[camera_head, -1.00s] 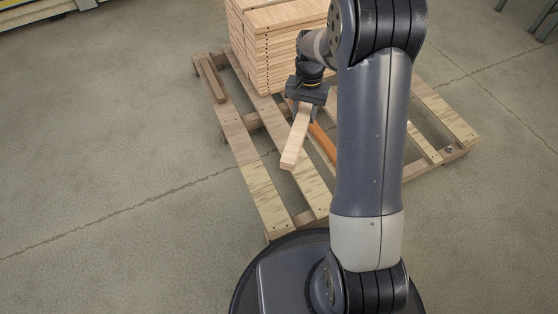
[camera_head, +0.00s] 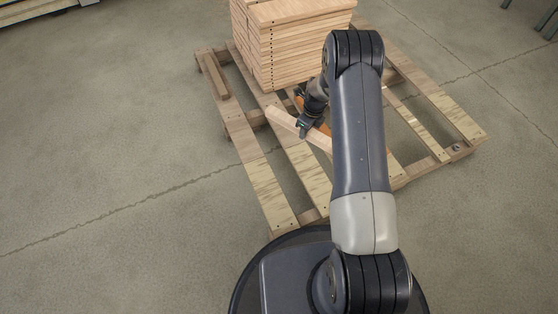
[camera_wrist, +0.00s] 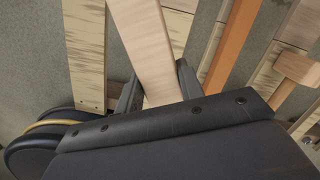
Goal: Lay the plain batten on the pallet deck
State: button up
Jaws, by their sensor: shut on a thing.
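The plain batten, a pale wooden bar, is in my gripper (camera_head: 303,127). In the head view the batten (camera_head: 281,118) slants from upper left to lower right above the pallet, and its lower right end is hidden by my arm. In the wrist view the batten (camera_wrist: 147,45) runs up between the two fingers of my gripper (camera_wrist: 157,92), which are shut on it. The slatted wooden pallet (camera_head: 262,182) lies below, with its deck boards also showing in the wrist view (camera_wrist: 86,50). I cannot tell whether the batten touches the deck.
A stack of wooden boards (camera_head: 305,50) stands on the far part of the pallet. A brownish wooden piece (camera_head: 214,75) lies at its left edge. An orange strip (camera_wrist: 232,45) lies beside the batten in the wrist view. Bare deck boards and gaps are in front.

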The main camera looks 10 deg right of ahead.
aim_at(309, 137)
jog(key=f+m+b, duration=0.1)
jog(key=f+m, duration=0.1)
jog(key=f, duration=0.3)
jog(key=f+m+b, duration=0.2)
jog(key=f, duration=0.3)
jog(key=f+m+b, duration=0.1)
jog(key=f, duration=0.5)
jog(key=shift+w+d+m+h, duration=0.3)
jog(key=shift+w+m, duration=0.1)
jog(key=shift+f+b, duration=0.15)
jog(key=shift+b, duration=0.25)
jog(key=o, duration=1.1)
jog(key=shift+o, duration=0.2)
jog(key=r+p, duration=0.1)
jog(key=r, duration=0.3)
jog(key=s+r+p, duration=0.1)
jog(key=r+p, duration=0.1)
jog(key=r, duration=0.2)
jog(key=r+p, duration=0.1)
jog(key=r, duration=0.3)
jog(key=shift+s+d+r+p, duration=0.15)
jog(key=shift+s+d+p, duration=0.05)
jog(key=shift+p, duration=0.2)
